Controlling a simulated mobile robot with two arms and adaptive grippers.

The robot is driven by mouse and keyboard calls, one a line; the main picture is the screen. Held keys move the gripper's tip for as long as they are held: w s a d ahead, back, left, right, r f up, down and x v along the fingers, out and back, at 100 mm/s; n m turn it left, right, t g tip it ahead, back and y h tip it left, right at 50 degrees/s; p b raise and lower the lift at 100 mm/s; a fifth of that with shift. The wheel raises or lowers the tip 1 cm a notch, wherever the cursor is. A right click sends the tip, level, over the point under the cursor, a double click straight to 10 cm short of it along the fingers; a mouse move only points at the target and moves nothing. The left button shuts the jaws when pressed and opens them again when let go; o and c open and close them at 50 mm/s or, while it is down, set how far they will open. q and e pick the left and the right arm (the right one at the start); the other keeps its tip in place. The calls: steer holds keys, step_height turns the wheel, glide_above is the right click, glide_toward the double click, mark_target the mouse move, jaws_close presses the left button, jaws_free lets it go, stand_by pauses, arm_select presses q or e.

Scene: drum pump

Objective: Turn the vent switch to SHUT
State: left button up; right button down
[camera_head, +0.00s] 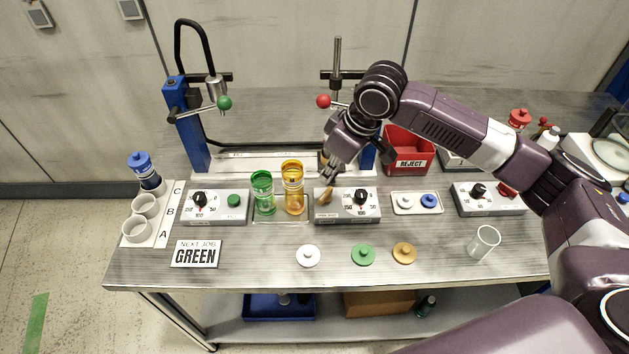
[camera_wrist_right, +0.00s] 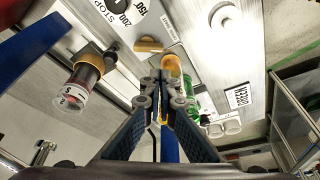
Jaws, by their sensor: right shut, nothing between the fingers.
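The vent switch, a small brass-coloured bar knob (camera_head: 325,196), sits on the left part of the middle control box (camera_head: 347,214), left of a black dial (camera_head: 361,196). In the head view my right gripper (camera_head: 329,179) is just above and behind the switch. In the wrist view the switch (camera_wrist_right: 148,45) lies beyond the fingertips of the right gripper (camera_wrist_right: 166,82), with a visible gap. The right fingers are shut with nothing between them. The switch's label is too small to read, so its setting cannot be told. My left gripper is not in view.
Amber (camera_head: 292,188) and green (camera_head: 263,193) bottles stand left of the box. A tray with white and blue buttons (camera_head: 416,203) is to its right. A red REJECT bin (camera_head: 408,151) stands behind. Several lids, including a green one (camera_head: 363,254), lie in front.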

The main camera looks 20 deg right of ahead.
mark_target(325, 196)
steer(key=shift+w+d+r, duration=0.15)
steer(key=shift+d+r, duration=0.2)
steer(key=shift+r, duration=0.05)
steer(key=shift+a, duration=0.1)
steer(key=p+x, duration=0.2)
steer(key=x, duration=0.6)
steer(key=shift+a+f, duration=0.1)
steer(key=shift+f, duration=0.2)
steer(key=shift+w+a+f, duration=0.1)
steer(key=shift+w+f, duration=0.1)
steer(key=shift+f, duration=0.45)
steer(key=shift+w, duration=0.1)
